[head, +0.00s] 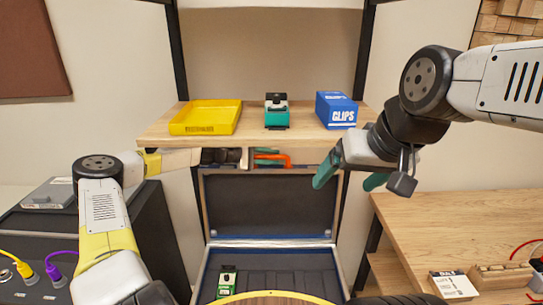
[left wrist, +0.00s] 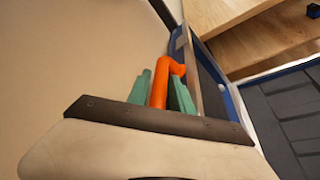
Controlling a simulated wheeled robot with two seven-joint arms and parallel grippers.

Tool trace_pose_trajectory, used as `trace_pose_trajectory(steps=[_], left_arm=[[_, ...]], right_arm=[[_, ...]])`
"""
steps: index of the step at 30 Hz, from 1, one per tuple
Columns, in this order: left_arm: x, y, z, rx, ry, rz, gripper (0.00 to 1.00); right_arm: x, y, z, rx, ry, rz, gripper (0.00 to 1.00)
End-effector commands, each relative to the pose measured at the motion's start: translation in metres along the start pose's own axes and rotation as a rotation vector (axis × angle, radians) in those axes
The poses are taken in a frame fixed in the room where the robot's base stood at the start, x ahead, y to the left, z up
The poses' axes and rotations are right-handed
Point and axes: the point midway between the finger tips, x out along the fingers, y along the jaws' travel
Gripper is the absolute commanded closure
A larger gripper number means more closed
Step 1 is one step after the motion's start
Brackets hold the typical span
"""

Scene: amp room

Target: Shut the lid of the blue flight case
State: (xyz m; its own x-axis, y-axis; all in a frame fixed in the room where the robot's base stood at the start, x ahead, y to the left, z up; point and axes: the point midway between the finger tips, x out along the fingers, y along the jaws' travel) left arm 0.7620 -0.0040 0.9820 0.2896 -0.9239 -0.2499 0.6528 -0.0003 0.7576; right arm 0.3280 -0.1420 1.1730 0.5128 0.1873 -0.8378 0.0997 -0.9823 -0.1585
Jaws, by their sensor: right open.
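The blue flight case (head: 203,285) stands open below the shelf, its dark-lined lid (head: 268,205) upright at the back. The case also shows at the right of the left wrist view (left wrist: 240,105). An orange handle (head: 276,156) is at the lid's top edge. My left gripper (left wrist: 160,95) has its green fingers on both sides of the orange handle, seemingly closed on it. In the head view, the left gripper (head: 268,157) is partly hidden under the shelf. My right gripper (head: 350,178) is open and empty, to the right of the lid.
The wooden shelf (head: 250,142) above the lid holds a yellow tray (head: 206,117), a teal device (head: 277,112) and a blue CLIPS box (head: 337,110). A green item (head: 227,280) lies in the case. A wooden bench (head: 450,220) is at right, a dark cabinet (head: 150,235) at left.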

Motion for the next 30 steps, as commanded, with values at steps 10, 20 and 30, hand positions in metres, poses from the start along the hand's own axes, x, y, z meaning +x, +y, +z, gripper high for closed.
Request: trace_pose_trajectory(steps=[10, 20, 30], left_arm=[[0.0004, 0.0, -0.0002, 0.0, 0.0, 0.0, 0.97], [0.0002, -0.0001, -0.0002, 0.0, 0.0, 0.0, 1.0], [0.0001, -0.0002, -0.0002, -0.001, 0.0, 0.0, 1.0]], right_arm=[[0.0, 0.0, 0.0, 0.0, 0.0, 0.0, 0.15], [0.0, 0.0, 0.0, 0.0, 0.0, 0.0, 0.15], [0.0, 0.0, 0.0, 0.0, 0.0, 0.0, 0.15]])
